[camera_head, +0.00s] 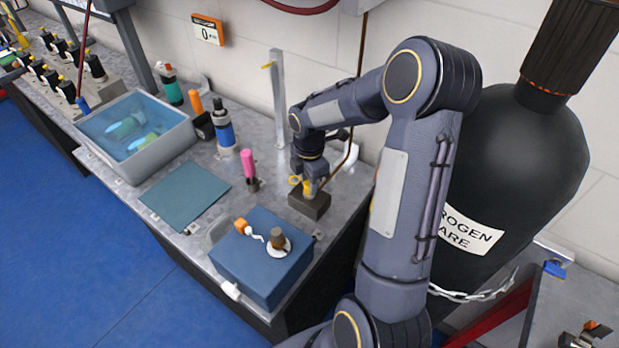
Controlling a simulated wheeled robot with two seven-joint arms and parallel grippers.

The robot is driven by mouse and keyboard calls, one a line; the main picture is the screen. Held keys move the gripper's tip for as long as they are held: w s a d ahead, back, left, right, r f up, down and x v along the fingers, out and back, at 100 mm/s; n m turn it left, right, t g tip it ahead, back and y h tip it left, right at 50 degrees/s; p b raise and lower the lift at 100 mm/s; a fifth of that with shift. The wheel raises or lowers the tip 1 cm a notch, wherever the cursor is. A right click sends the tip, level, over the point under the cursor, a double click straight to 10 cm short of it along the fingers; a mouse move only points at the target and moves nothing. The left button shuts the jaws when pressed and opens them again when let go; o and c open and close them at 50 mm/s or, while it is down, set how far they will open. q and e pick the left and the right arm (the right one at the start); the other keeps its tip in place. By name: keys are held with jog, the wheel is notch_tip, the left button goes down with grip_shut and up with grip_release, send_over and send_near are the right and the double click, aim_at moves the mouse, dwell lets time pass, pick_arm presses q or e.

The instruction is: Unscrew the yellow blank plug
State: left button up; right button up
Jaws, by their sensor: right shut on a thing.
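My right gripper (306,180) reaches down over the right part of the steel bench, above a small dark block (310,204). Its jaws are shut on a small yellow piece at the top of the block, which looks like the yellow blank plug (309,188). The jaws partly hide the plug, so I cannot tell how far it sits in the block. A small yellow ring shape (294,181) shows just left of the jaws. My left gripper is not in view.
A blue box (240,272) with fittings on top stands at the bench's front. A pink-topped tool (248,165), a blue bottle (222,128), a teal mat (185,196) and a water tank (180,142) lie left. A large black cylinder (525,160) stands right of my arm.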

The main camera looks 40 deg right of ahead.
jog(key=shift+s+a+f+n, duration=0.15)
jog(key=shift+f+n, duration=0.1)
jog(key=shift+n, duration=0.25)
jog(key=o, duration=0.6)
jog(key=shift+n, duration=0.6)
jog(key=o, duration=0.5)
jog(key=shift+r, duration=0.1)
